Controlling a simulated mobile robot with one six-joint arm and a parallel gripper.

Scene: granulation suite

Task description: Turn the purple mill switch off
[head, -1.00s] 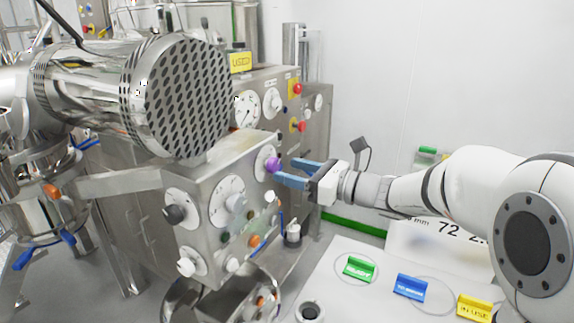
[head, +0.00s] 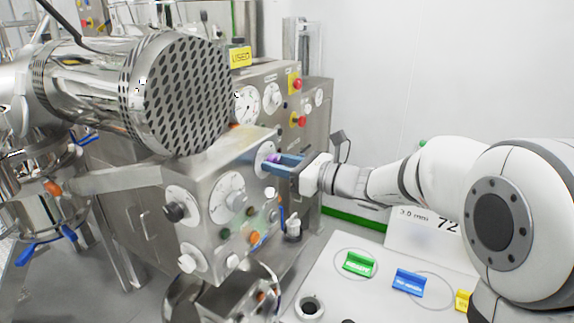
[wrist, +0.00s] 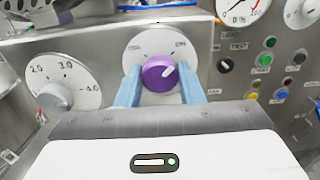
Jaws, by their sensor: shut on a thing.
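The purple mill switch (wrist: 160,74) is a round knob on a white dial on the front of the steel panel. Its white pointer mark tilts up and right, toward the ON label. In the head view the purple switch (head: 272,158) shows partly behind the fingers. My gripper (head: 280,163) reaches it from the right, its two blue fingers shut on the knob. In the wrist view my gripper (wrist: 160,88) has one finger on each side of the knob.
A white 2.0–4.0 dial (wrist: 62,84) sits left of the switch, and several coloured buttons (wrist: 268,52) sit right. A large perforated steel drum (head: 185,92) overhangs the panel. A white table (head: 345,295) with green and blue signs stands front right.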

